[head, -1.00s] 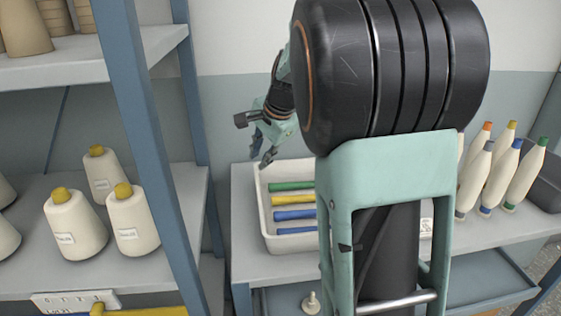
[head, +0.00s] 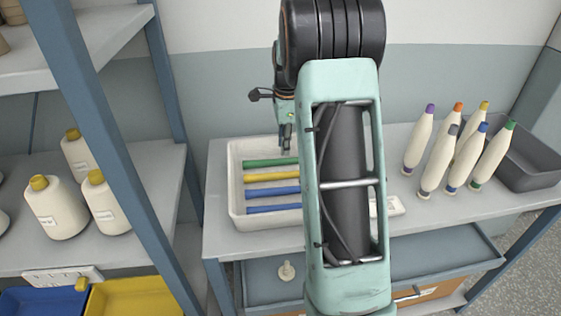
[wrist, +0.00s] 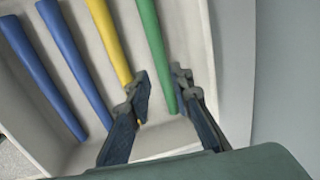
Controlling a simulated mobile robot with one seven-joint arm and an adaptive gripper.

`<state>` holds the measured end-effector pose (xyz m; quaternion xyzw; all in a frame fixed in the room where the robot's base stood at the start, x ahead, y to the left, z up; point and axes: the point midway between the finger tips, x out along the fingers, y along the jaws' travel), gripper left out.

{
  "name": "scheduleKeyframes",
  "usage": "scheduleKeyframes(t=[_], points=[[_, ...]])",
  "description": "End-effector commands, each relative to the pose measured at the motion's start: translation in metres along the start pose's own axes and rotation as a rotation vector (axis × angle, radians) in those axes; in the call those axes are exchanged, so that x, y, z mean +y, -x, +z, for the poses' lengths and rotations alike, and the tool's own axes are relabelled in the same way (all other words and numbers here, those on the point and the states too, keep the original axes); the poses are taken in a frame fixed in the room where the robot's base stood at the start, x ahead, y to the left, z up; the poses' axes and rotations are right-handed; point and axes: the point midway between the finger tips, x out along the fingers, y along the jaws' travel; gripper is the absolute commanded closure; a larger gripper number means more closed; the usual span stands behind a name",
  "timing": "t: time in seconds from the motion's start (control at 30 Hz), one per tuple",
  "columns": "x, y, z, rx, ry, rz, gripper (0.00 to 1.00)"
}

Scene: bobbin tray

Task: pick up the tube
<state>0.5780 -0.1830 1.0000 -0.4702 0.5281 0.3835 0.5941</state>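A white tray (head: 235,195) on the bench holds a green tube (head: 268,163), a yellow tube (head: 270,177) and two blue tubes (head: 272,191) (head: 274,209), lying side by side. My arm hides their right ends in the head view. My gripper (head: 287,138) points down over the far side of the tray, near the green tube. In the wrist view, my gripper (wrist: 162,78) is open, with the green tube (wrist: 155,50) showing between its fingers. The left finger overlaps the yellow tube (wrist: 108,38). I cannot tell whether the fingers touch either tube.
Several cream bobbins with coloured tips (head: 467,155) stand on the bench at right, by a dark grey bin (head: 530,165). A shelf with a blue post (head: 95,125) and cream cones (head: 55,208) stands at left.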

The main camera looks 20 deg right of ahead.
Motion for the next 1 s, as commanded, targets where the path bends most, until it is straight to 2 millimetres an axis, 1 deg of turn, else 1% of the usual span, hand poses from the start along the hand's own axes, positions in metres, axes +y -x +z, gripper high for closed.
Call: scheduleKeyframes(t=[0.03,0.17,0.27,0.4,0.5,0.6,0.77,0.8,0.97,1.0], points=[[0.0,-0.005,-0.001,0.0,-0.001,0.001,0.8],[0.0,-0.013,-0.001,0.0,-0.001,0.001,0.8],[0.0,-0.026,-0.002,0.0,0.0,0.003,0.8],[-0.001,-0.048,-0.004,0.0,0.0,0.001,0.8],[-0.002,-0.057,-0.004,0.0,0.001,0.0,0.8],[-0.002,-0.061,-0.003,0.0,0.001,-0.003,0.8],[-0.002,-0.061,-0.004,0.0,0.001,-0.003,0.8],[-0.002,-0.061,-0.004,0.001,0.001,-0.003,0.82],[-0.002,-0.061,-0.004,0.001,0.001,-0.003,0.99],[-0.002,-0.061,-0.004,0.001,0.001,-0.003,1.0]])
